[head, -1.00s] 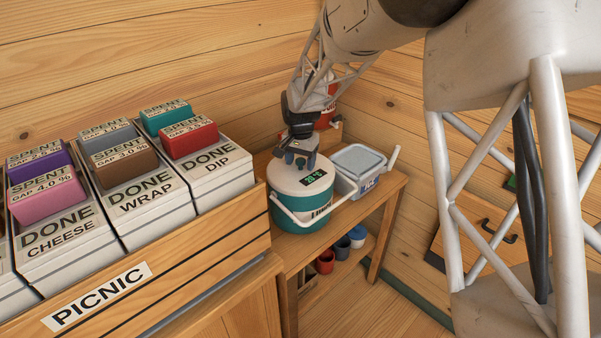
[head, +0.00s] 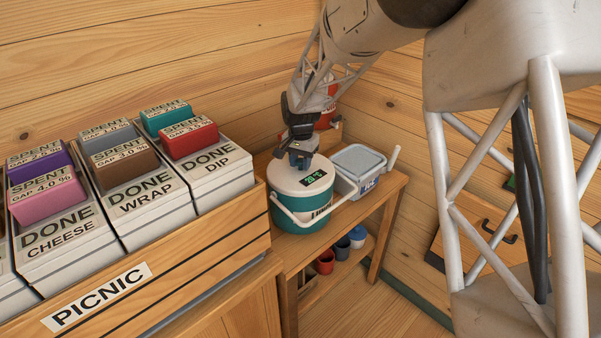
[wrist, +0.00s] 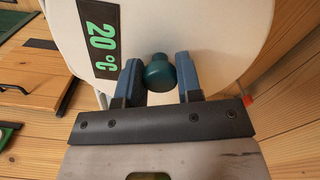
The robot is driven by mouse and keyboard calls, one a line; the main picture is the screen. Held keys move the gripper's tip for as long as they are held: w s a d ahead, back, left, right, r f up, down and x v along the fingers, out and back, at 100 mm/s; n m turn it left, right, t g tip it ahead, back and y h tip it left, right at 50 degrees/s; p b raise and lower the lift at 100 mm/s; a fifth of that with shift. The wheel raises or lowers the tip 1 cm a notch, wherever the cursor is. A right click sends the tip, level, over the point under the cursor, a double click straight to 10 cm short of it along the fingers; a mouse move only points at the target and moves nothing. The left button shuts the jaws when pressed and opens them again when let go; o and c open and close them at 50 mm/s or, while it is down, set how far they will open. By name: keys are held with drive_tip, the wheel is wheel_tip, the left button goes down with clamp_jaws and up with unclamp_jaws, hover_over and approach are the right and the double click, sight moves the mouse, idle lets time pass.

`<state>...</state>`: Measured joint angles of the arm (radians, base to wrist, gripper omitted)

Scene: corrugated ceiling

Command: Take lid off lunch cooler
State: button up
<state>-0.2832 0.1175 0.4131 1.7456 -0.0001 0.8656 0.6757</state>
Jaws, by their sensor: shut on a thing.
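The lunch cooler (head: 296,222) is a round teal tub on the wooden bench, with a white bail handle hanging across its front. Its white lid (head: 284,180) sits on top, with a dark display reading 20 °C. In the wrist view, the lid (wrist: 205,28) fills the upper middle, and a round teal knob (wrist: 159,76) stands out from it. My gripper (head: 299,164) comes down from above onto the middle of the lid. In the wrist view, the blue fingers of my gripper (wrist: 160,82) are shut on the knob, one on each side. In the head view the fingers hide the knob.
A pale, blue-grey lidded box (head: 360,158) stands close to the cooler's right. A red-and-white container (head: 327,118) stands behind my gripper. The wooden PICNIC crate (head: 190,262) with labelled boxes is at left. Cups (head: 342,246) sit on the shelf below.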

sight(300, 160)
drive_tip(key=shift+r, duration=0.8)
wheel_tip(300, 160, up, 2)
drive_tip(key=s+d+r, duration=0.1)
drive_tip(key=s+d, duration=0.3)
drive_tip(key=s, duration=1.1)
drive_tip(key=shift+s+d+r, duration=0.15)
drive_tip(key=shift+r, duration=0.05)
